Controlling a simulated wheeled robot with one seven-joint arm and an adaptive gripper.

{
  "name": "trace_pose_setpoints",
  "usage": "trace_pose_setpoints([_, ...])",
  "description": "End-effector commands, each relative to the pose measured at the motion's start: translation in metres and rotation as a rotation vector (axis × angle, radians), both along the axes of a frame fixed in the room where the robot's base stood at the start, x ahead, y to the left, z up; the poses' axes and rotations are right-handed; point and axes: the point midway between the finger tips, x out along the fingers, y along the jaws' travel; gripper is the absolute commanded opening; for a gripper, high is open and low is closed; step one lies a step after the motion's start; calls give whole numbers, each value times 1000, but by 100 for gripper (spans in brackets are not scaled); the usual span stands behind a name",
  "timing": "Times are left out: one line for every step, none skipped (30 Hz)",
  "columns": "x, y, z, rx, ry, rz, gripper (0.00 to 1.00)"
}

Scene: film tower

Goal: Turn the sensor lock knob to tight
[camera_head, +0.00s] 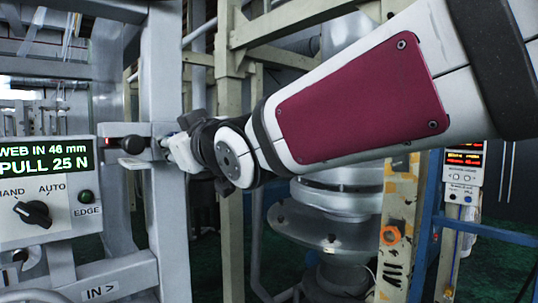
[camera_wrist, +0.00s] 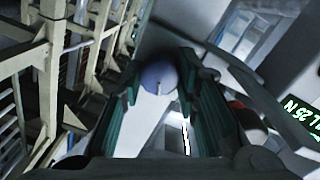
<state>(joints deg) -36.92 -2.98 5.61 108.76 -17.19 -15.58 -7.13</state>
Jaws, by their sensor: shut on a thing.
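A round blue-grey knob (camera_wrist: 158,76) with a short white mark on its face sits between the two dark green finger pads of my gripper (camera_wrist: 160,92) in the wrist view. The pads are shut on its sides. I take it as the sensor lock knob; no tight or loose lettering is readable. In the head view my gripper (camera_head: 172,148) reaches left to a metal bracket at the grey upright post, and the held knob is hidden there.
A control panel (camera_head: 45,190) at left reads "WEB IN 46 mm, PULL 25 N" and has a HAND/AUTO selector (camera_head: 33,212) and a green EDGE lamp (camera_head: 85,196). A grey upright post (camera_head: 165,90) stands close to my gripper. Beige frame bars (camera_wrist: 50,60) are at left in the wrist view.

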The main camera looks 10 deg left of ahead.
Motion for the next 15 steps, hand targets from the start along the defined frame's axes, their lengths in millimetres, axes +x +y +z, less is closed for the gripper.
trace_pose_setpoints([2, 0, -3, 30, 32, 2, 1])
trace_pose_setpoints([3, 0, -3, 48, 54, 2, 1])
trace_pose_setpoints([2, 0, -3, 72, 82, 1, 1])
trace_pose_setpoints([2, 0, -3, 91, 103, 2, 1])
trace_pose_setpoints([2, 0, -3, 109, 126, 1, 1])
trace_pose_setpoints([2, 0, -3, 134, 155, 2, 1])
trace_pose_setpoints([2, 1, -3, 153, 178, 2, 1])
trace_pose_setpoints([1, 1, -3, 170, 200, 3, 1])
trace_pose_setpoints([1, 1, -3, 194, 228, 3, 1])
trace_pose_setpoints([1, 1, -3, 212, 249, 3, 1])
trace_pose_setpoints([1, 1, -2, 232, 272, 3, 1])
trace_pose_setpoints([1, 1, -2, 256, 302, 3, 1])
trace_pose_setpoints([1, 1, -2, 275, 323, 4, 1])
trace_pose_setpoints([0, 1, -2, 294, 344, 4, 1])
trace_pose_setpoints([0, 1, -2, 317, 373, 4, 1])
